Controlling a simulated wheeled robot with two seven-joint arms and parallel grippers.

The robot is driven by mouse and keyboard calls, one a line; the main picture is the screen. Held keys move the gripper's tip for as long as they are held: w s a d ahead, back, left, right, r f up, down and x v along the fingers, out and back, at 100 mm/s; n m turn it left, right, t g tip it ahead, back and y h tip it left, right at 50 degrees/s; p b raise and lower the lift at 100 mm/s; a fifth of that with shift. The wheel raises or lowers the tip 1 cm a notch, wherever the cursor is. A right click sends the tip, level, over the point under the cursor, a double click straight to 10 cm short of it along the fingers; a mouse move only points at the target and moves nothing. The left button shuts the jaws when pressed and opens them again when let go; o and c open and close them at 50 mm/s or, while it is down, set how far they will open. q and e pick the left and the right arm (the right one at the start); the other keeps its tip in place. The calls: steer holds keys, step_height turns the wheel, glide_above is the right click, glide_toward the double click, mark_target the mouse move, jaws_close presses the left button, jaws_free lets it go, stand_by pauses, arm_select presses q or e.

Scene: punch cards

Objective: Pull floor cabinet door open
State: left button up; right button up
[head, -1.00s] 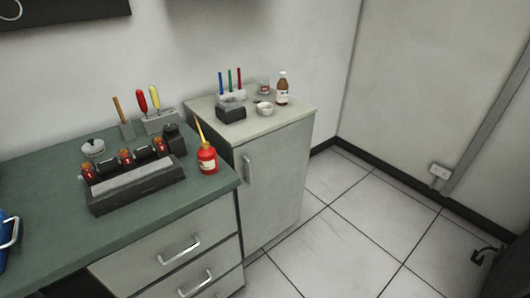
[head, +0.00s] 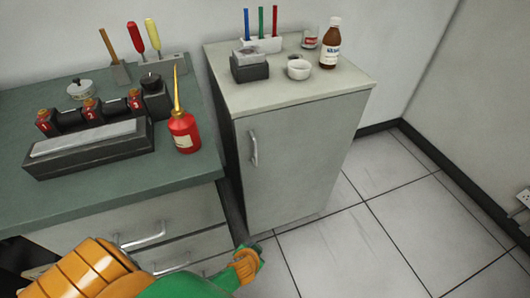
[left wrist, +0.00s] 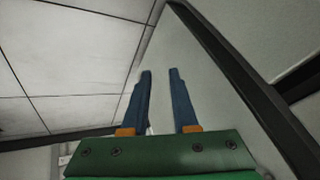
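The floor cabinet (head: 292,93) stands right of the green-topped counter in the head view. Its grey door (head: 300,165) is shut, with a vertical metal handle (head: 253,148) near the door's upper left edge. My left arm, orange and green, comes in at the bottom left of the head view, in front of the drawers and below the handle. In the left wrist view my left gripper (left wrist: 161,74) has its two blue fingers apart, with nothing seen held. The handle cannot be made out there. My right gripper is not in view.
A brown bottle (head: 330,45), a white bowl (head: 299,69) and a pen holder (head: 262,46) stand on the cabinet. A red oil can (head: 184,132) is near the counter's right edge. Drawer handles (head: 142,237) jut out beside my arm. The tiled floor (head: 400,220) at right is clear.

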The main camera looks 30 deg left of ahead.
arm_select(q)
steer(key=w+r+n+t+y+b, duration=0.2)
steer(key=w+r+t+b, duration=0.25)
steer(key=w, duration=0.55)
steer(key=n+t+y+b, duration=0.4)
steer(key=n+y+b, duration=0.3)
steer(key=n, duration=0.1)
glide_toward(256, 152)
steer(key=x, duration=0.4)
steer(key=shift+w+a+r+n+p, duration=0.3)
steer(key=shift+w+a+p, duration=0.05)
steer(key=shift+w+a, duration=0.4)
steer(key=x, duration=0.4)
steer(key=shift+f, duration=0.2)
steer(key=shift+w+a, duration=0.1)
steer(key=shift+w, duration=0.1)
jaws_close()
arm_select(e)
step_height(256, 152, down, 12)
arm_select(q)
steer(key=shift+f, duration=0.1)
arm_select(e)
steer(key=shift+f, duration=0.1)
